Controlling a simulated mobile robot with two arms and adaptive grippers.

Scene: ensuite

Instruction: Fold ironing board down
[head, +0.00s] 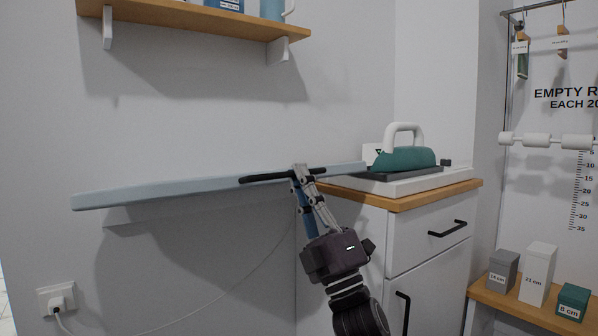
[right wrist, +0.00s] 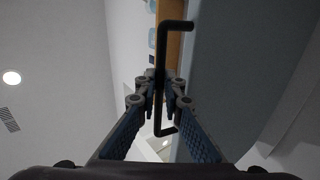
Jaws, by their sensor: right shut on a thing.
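The ironing board (head: 160,190) is a long pale blue board against the wall, almost level and tilted slightly, its left end a little lower. A black bar handle (head: 262,178) sits at its front edge. My right gripper (head: 305,172) is shut on this handle, coming up from below. In the right wrist view the fingers (right wrist: 160,88) close around the middle of the black handle (right wrist: 162,50), beside the board's pale underside (right wrist: 225,80). My left gripper is not in view. The board's hinge or support is not clearly visible.
A white cabinet (head: 430,250) with a wooden top stands right of the board. A green iron (head: 405,158) rests on it. A wooden shelf (head: 200,15) hangs above. A plugged-in cord (head: 58,302) runs low along the wall. Labelled boxes (head: 538,273) stand at far right.

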